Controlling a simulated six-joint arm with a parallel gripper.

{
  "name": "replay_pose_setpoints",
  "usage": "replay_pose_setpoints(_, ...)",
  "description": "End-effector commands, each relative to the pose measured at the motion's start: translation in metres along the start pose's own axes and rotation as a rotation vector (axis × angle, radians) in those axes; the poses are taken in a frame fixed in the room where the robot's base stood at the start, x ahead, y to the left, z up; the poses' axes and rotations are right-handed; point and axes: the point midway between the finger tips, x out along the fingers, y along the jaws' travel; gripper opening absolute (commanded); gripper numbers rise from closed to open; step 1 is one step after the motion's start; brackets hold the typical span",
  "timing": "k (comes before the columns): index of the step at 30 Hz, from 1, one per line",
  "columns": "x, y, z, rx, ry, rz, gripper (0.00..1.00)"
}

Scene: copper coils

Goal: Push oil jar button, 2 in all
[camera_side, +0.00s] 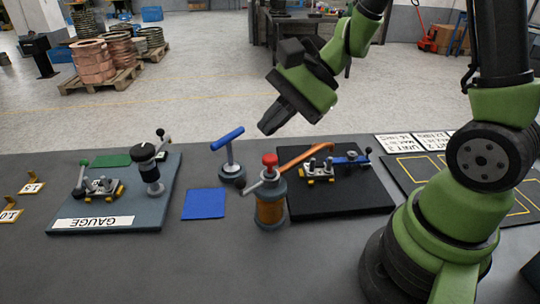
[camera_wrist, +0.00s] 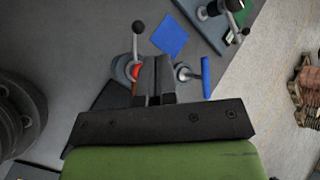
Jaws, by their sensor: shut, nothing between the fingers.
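The oil jar (camera_side: 270,208) stands upright on the grey table, with an amber body, a grey top with a side lever and a long copper-coloured spout pointing right. Its red button (camera_side: 270,160) sits on top and appears raised. My gripper (camera_side: 266,130) is shut and empty, above the jar and apart from the button in the side view. In the wrist view, my gripper (camera_wrist: 157,60) partly covers the jar, and the red button (camera_wrist: 135,72) shows just left of the fingers.
A blue T-handled tool (camera_side: 229,155) stands left of the jar, behind a blue square (camera_side: 204,204). A gauge board (camera_side: 70,222) with a clamp and a dial post lies at left. A black board (camera_side: 350,202) with a clamp lies right of the jar under the spout.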

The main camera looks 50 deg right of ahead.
Motion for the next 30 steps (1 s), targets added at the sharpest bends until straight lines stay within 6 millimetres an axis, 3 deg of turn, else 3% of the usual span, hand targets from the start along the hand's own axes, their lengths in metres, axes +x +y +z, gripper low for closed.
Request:
replay_pose_setpoints(9, 0.019, 0.014, -0.014, 0.001, 0.0, 0.002, 0.0)
replay_pose_setpoints(30, 0.02, 0.015, -0.015, -0.001, 0.001, 0.0, 0.0)
